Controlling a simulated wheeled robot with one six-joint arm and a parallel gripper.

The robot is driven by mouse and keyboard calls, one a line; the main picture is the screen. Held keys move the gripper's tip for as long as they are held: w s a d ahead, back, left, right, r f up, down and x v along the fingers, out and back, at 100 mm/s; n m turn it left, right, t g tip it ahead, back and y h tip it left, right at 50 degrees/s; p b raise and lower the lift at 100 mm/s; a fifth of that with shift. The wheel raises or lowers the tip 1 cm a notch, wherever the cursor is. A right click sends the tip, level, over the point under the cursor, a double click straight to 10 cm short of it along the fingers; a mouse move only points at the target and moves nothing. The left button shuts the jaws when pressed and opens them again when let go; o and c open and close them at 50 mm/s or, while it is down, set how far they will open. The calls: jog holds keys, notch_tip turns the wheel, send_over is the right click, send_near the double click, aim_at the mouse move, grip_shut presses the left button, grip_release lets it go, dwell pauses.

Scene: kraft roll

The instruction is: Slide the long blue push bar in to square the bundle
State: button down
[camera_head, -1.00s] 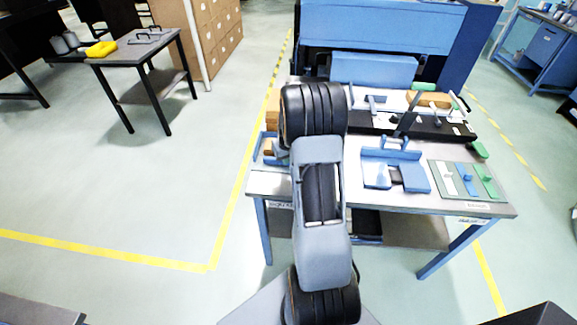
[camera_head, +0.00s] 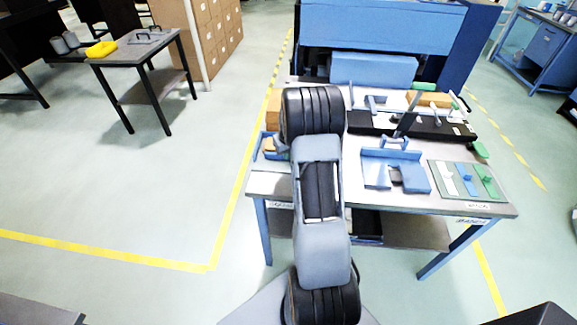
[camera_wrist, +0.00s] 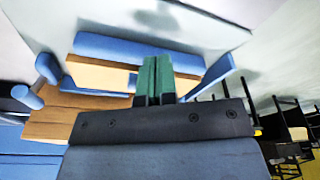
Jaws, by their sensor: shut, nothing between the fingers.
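In the wrist view my gripper (camera_wrist: 156,78) is shut, its green fingers pressed together with nothing between them. The fingertips overlap a long blue bar (camera_wrist: 110,47), which looks like the push bar; I cannot tell whether they touch it. A tan kraft bundle (camera_wrist: 98,76) lies along the near side of this bar, between blue end pieces. In the head view my arm hides the gripper and most of this spot. Only part of a blue tray (camera_head: 260,153) with a tan piece (camera_head: 269,145) shows left of the arm.
The grey table (camera_head: 330,192) also bears a blue fixture (camera_head: 376,176), a board with coloured handles (camera_head: 466,181) and a black rail with clamps (camera_head: 430,128). A large blue machine (camera_head: 380,25) stands behind it.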

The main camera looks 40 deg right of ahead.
jog(key=shift+s+a+b, duration=0.3)
jog(key=shift+s+a, duration=0.95)
jog(key=shift+s, duration=0.1)
jog(key=w+p+v, duration=0.1)
jog(key=p+v, duration=0.3)
jog(key=v, duration=0.2)
jog(key=shift+d+r, duration=0.15)
jog(key=shift+r, duration=0.4)
jog(key=shift+w, duration=0.1)
jog(key=s+a+r+n, duration=0.1)
jog(key=s+a+r, duration=0.4)
jog(key=s+a, duration=0.1)
jog(key=s+a+r+n+t, duration=0.1)
jog(key=s+a+r, duration=0.4)
jog(key=a, duration=0.4)
jog(key=s+a+r, duration=0.5)
jog(key=s+a, duration=0.1)
jog(key=a, duration=0.2)
jog(key=shift+s+n+t+y, duration=0.3)
jog(key=shift+n+t, duration=0.1)
